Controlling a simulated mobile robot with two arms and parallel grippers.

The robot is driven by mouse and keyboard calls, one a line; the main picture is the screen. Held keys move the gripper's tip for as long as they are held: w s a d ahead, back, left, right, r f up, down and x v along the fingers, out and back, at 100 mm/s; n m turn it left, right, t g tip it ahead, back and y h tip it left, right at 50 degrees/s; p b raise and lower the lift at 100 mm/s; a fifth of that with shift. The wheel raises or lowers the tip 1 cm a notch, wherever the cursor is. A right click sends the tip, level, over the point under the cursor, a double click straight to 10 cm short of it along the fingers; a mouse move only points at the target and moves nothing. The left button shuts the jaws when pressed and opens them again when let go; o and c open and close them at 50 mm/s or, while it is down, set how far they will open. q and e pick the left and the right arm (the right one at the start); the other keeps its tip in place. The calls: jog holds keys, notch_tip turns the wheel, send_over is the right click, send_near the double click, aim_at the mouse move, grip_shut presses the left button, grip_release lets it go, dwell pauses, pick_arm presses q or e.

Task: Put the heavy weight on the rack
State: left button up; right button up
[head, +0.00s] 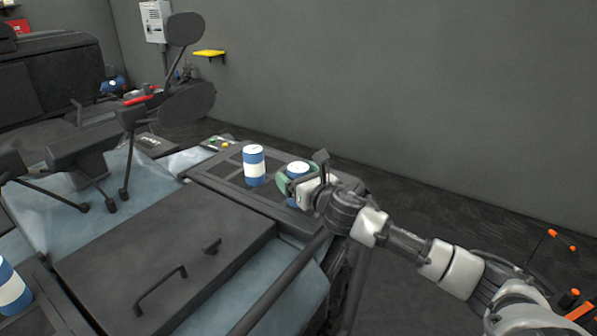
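A blue and white cylindrical weight (254,166) stands upright on the dark rack (228,177) near the middle of the head view. A second blue and white weight (298,168) is just right of it, at the rack's right part. My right gripper (300,186) is at this second weight, with its fingers around or beside it. The gripper hides much of that weight, so I cannot tell whether the fingers press on it or whether its base touches the rack. A third weight (11,287) is cut off at the left edge. Which weight is heavy does not show. My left gripper is out of view.
A dark flat cover (165,255) with a raised handle (160,290) lies in front of the rack. Dark posts and a padded seat-like part (185,28) rise behind on the left. The dark floor at right is mostly clear.

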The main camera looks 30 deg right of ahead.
jog(key=shift+r, duration=0.15)
jog(key=shift+s, duration=0.15)
jog(key=s+b, duration=0.2)
jog(key=s, duration=0.8)
jog(key=shift+s+r+b, duration=0.1)
jog(key=shift+s+b, duration=0.3)
jog(key=shift+s, duration=0.45)
